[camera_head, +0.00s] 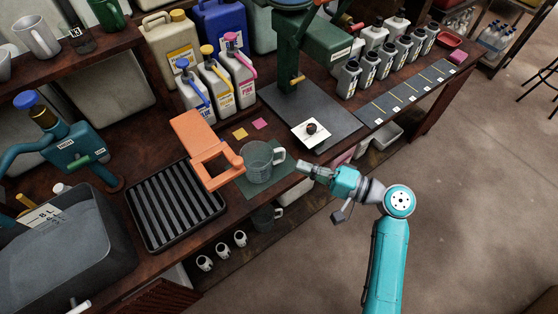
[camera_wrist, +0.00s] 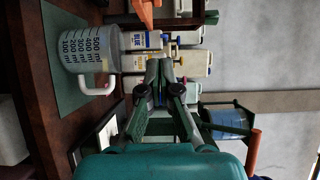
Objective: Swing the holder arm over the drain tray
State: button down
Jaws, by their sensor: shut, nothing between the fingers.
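The orange holder arm (camera_head: 197,133) has a square open frame at its near end, between the drain tray and a clear measuring jug (camera_head: 257,162). A bit of orange at the top of the wrist view (camera_wrist: 145,12) looks like the same arm. The black ribbed drain tray (camera_head: 148,235) lies left of the frame, on the bench. My gripper (camera_head: 303,167) is shut and empty, right of the jug and apart from the holder arm. In the wrist view its fingers (camera_wrist: 159,72) point toward several jugs, with the measuring jug (camera_wrist: 90,45) to the left.
The measuring jug stands on a green mat (camera_head: 283,180), with its handle toward my gripper. Colour-capped containers (camera_head: 215,85) stand behind the holder arm. A green stand (camera_head: 288,60) with a dark base is at the back right. A grey basin (camera_head: 60,250) is left of the tray.

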jog(key=s+a+x, duration=0.1)
jog(key=s+x, duration=0.1)
jog(key=x, duration=1)
jog(key=shift+s+a, duration=0.2)
jog(key=shift+a, duration=0.05)
jog(key=shift+s, duration=0.1)
